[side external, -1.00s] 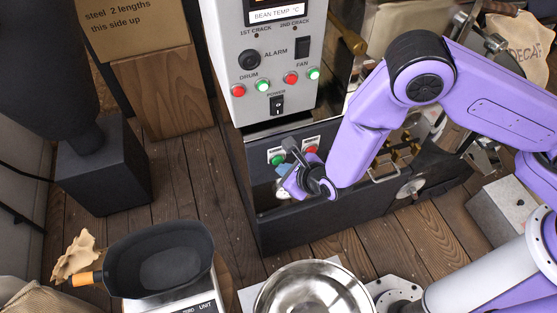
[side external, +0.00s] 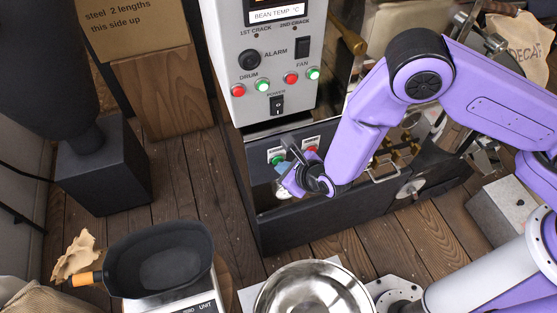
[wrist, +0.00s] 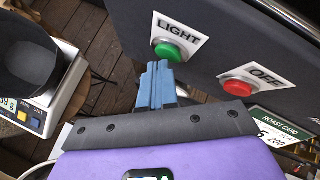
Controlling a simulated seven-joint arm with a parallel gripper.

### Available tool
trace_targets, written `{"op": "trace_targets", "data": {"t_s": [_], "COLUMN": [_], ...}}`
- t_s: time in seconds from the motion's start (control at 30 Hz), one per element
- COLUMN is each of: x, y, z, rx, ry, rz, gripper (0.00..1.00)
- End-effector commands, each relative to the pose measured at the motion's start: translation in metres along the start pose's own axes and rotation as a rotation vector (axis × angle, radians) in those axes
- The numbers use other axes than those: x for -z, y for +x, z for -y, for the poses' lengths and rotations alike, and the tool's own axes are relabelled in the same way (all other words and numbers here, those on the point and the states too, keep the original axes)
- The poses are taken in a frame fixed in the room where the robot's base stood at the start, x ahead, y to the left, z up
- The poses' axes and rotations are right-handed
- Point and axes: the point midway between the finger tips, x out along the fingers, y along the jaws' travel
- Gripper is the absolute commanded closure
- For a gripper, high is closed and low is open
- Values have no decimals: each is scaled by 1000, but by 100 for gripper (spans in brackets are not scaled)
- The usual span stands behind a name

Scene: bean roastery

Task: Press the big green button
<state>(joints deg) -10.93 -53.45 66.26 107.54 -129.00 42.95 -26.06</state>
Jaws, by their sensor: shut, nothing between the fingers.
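The big green button (wrist: 170,51) sits on a white plate marked LIGHT, on the dark front panel. It also shows small in the side external view (side external: 277,160), close to my wrist. My gripper (wrist: 157,68) is shut and empty, its blue fingertips together. In the wrist view the tips appear just below and left of the green button. I cannot tell whether they touch it. In the side external view my wrist hides part of the panel around the tips.
A red button (wrist: 238,87) marked OFF sits right of the green one. Above is a grey control box (side external: 275,50) with small red and green buttons. A scale with a black pan (side external: 160,260) and a steel bowl (side external: 312,290) stand in front.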

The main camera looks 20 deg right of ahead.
Motion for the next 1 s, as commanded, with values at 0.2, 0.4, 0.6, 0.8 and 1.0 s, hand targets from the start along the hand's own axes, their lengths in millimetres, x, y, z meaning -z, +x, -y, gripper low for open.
{"op": "trace_targets", "data": {"t_s": [0.2, 0.4, 0.6, 0.8, 1.0], "x": [-2, -2, -1, 2, 6], "y": [2, 2, 1, -4, -10], "z": [2, 2, 1, -3, -7], "rx": [1, 1, 1, 1, 0], "ry": [1, 2, 1, 1, 0], "rz": [1, 1, 1, 2, 2], "gripper": [100, 100, 100, 100, 100]}}
